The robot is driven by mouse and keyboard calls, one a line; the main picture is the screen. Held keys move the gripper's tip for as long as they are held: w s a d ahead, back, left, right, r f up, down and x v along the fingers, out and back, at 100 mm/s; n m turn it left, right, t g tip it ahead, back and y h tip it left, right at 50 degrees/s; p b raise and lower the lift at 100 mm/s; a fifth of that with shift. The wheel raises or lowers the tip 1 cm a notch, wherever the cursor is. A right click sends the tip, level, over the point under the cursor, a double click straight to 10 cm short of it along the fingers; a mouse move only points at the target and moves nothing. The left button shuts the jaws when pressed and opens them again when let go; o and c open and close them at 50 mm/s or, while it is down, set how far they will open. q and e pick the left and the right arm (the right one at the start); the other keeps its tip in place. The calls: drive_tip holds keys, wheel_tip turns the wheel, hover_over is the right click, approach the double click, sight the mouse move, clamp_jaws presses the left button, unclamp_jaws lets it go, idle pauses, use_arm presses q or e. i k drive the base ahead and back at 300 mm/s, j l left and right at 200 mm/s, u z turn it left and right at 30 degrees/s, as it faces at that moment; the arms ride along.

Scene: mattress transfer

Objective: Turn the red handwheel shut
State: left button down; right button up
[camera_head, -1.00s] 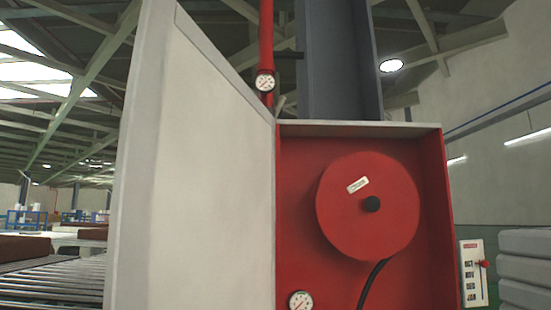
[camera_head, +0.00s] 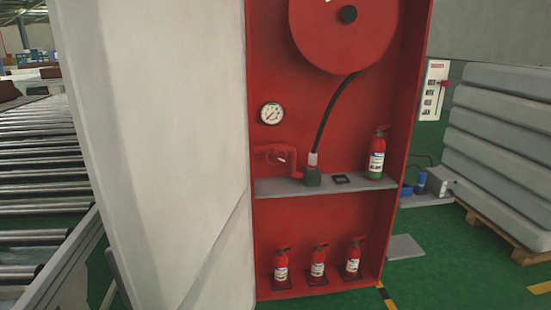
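In the head view a red cabinet (camera_head: 407,120) stands open, its white door (camera_head: 150,150) swung out to the left. A red handwheel is not clearly visible. A black hose (camera_head: 328,110) rises from that fitting to a large red reel (camera_head: 365,35), which is cut off at the top. Neither of my grippers is in view.
A gauge (camera_head: 271,113) is on the back panel. A fire extinguisher (camera_head: 377,155) stands at the shelf's right; three smaller ones (camera_head: 317,263) stand below. Stacked grey mattresses (camera_head: 500,140) on a pallet are at right, a roller conveyor (camera_head: 40,160) at left. Green floor shows at right.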

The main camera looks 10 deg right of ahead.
sight(274, 156)
drive_tip(key=i+l+u, duration=0.75)
drive_tip(key=i+l, duration=0.1)
